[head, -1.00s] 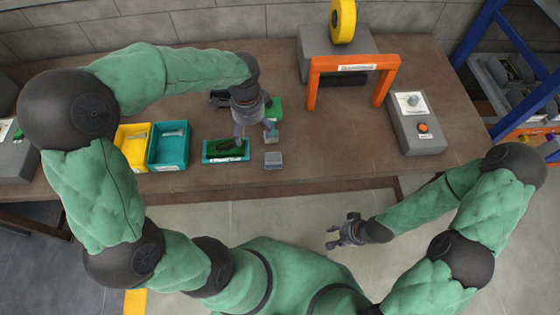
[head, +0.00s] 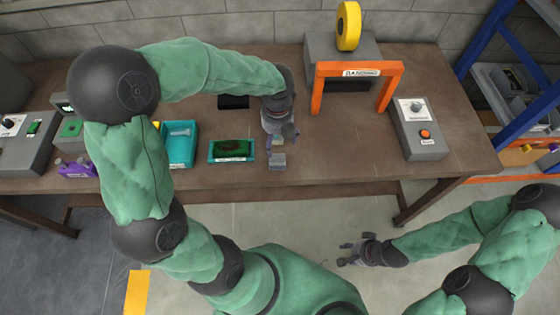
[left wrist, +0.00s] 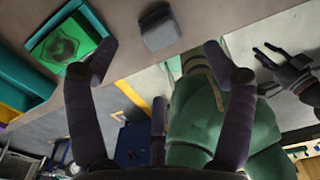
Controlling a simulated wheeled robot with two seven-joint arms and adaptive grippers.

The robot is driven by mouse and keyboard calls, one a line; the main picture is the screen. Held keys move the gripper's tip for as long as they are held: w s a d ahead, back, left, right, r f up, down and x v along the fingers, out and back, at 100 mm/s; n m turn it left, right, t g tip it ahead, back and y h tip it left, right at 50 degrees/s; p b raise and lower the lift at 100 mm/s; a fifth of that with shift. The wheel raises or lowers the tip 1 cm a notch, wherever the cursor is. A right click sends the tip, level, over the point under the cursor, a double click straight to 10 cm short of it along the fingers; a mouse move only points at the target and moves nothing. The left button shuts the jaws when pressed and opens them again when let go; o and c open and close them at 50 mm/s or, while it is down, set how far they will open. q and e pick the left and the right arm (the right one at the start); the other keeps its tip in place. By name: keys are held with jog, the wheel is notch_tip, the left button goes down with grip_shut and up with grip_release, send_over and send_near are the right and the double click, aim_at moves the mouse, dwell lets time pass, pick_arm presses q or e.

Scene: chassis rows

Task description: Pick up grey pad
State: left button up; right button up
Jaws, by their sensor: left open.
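The grey pad (head: 277,161) is a small grey block lying on the brown table near its front edge, right of a teal tray with a green part. My left gripper (head: 281,139) is open and empty, just behind and above the pad in the head view. In the left wrist view the pad (left wrist: 160,30) shows beyond the open fingers (left wrist: 158,52), between them sideways and apart from both. My right gripper (head: 349,253) is open and empty, off the table's front edge, over the floor.
The teal tray (head: 212,157) stands close left of the pad, with a teal bin (head: 180,163) further left. An orange frame (head: 318,92) stands behind right, and a grey button box (head: 420,140) at the right. The table between pad and button box is clear.

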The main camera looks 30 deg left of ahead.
aim_at(277, 156)
pick_arm(q)
notch_tip(277, 156, down, 6)
jog(key=shift+r+b, duration=0.1)
jog(key=shift+b, duration=0.8)
notch_tip(277, 156, down, 5)
jog(key=shift+s+a+r+b, duration=0.1)
jog(key=shift+b, duration=1.15)
jog(key=c, duration=1.3)
